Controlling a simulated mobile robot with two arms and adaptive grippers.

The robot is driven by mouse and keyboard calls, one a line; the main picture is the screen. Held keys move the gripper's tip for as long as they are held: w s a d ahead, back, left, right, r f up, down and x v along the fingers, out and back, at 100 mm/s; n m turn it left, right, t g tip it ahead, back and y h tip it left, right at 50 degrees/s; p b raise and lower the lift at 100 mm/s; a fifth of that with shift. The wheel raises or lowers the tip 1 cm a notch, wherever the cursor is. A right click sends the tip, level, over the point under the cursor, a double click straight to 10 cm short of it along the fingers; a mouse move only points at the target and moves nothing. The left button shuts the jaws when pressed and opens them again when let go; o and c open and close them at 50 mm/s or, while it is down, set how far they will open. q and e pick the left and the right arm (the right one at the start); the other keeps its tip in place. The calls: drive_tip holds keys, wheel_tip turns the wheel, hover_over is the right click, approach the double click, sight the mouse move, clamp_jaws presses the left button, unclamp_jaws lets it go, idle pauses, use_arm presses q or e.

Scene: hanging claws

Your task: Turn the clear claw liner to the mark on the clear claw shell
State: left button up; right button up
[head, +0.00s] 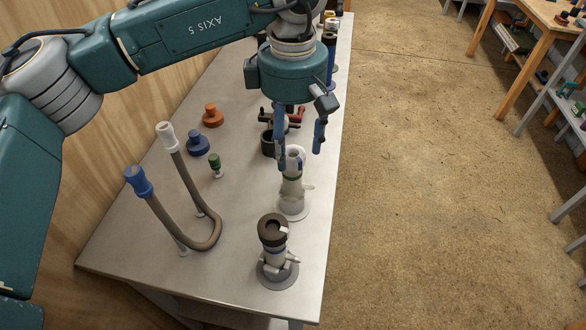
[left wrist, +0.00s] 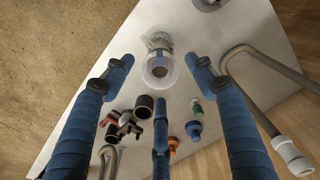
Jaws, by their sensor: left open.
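The clear claw shell (head: 291,195) stands upright on a round base on the metal table, pale and translucent with a green band. The clear claw liner (head: 295,158) is the pale ring at its top; in the left wrist view the liner (left wrist: 159,72) is a translucent ring around a dark opening. My left gripper (head: 299,158) is open above and around the liner's level, pointing down. In the left wrist view its blue fingers (left wrist: 160,76) spread around the ring, apart from it. I cannot make out the mark clearly. My right gripper is not in view.
A dark-topped claw (head: 273,236) stands nearer the front edge. A bent brown hose pair (head: 208,240) with white and blue ends is to the left. Blue (head: 198,142), orange (head: 212,115) and green (head: 215,162) pieces lie behind it. Dark cups and red-handled parts (head: 270,142) stand behind the clear claw.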

sight(293, 153)
use_arm(q)
drive_tip(key=shift+f+b, duration=1.45)
drive_tip(key=shift+f, duration=0.55)
drive_tip(key=shift+c, duration=0.3)
clamp_jaws()
drive_tip(key=shift+f+n+b, duration=0.1)
drive_tip(key=shift+n+b, duration=0.25)
drive_tip(key=shift+n, duration=1.15)
drive_tip(key=shift+b, duration=0.3)
